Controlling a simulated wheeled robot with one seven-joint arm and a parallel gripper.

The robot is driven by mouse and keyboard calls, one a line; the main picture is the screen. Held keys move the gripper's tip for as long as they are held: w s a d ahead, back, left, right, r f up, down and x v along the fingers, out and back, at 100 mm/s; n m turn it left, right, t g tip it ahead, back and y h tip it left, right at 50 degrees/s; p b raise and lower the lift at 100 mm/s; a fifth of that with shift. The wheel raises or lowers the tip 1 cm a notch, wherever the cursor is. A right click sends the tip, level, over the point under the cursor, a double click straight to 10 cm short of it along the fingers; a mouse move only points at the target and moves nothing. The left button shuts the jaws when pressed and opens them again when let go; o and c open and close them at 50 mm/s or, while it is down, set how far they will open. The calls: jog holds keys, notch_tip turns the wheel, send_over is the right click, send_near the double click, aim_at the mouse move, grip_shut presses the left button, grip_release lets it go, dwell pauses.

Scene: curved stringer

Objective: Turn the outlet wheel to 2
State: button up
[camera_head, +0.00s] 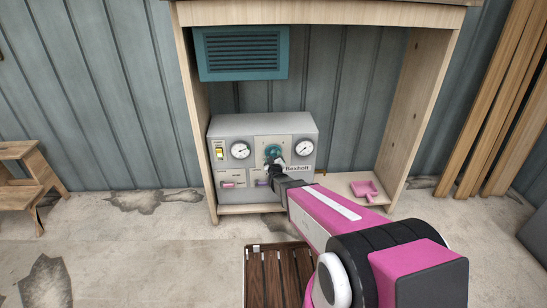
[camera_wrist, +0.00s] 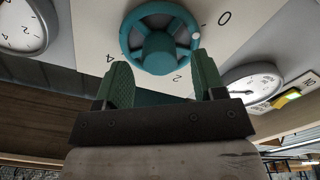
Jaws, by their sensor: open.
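The teal outlet wheel (camera_head: 272,150) sits on the front of a grey machine (camera_head: 262,126), between two gauges. In the wrist view the wheel (camera_wrist: 158,48) fills the top centre, with 0, 2 and 4 printed around it; the picture appears turned. A white dot (camera_wrist: 196,37) on its rim lies between 0 and 2, nearer 0. My gripper (camera_head: 275,162) is in front of the wheel's lower part. In the wrist view its two green fingers (camera_wrist: 163,75) are apart with nothing between them, and their tips are close to the wheel's rim. I cannot tell whether they touch.
The left gauge (camera_head: 240,150), right gauge (camera_head: 304,148) and a yellow switch (camera_head: 219,152) flank the wheel. The machine stands inside a wooden frame (camera_head: 423,100). A pink tray (camera_head: 365,191) is to its right, a teal vent box (camera_head: 242,52) above. A slatted wooden piece (camera_head: 268,278) is in front.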

jog(key=shift+w, duration=0.95)
jog(key=c, duration=0.9)
jog(key=shift+m, duration=0.3)
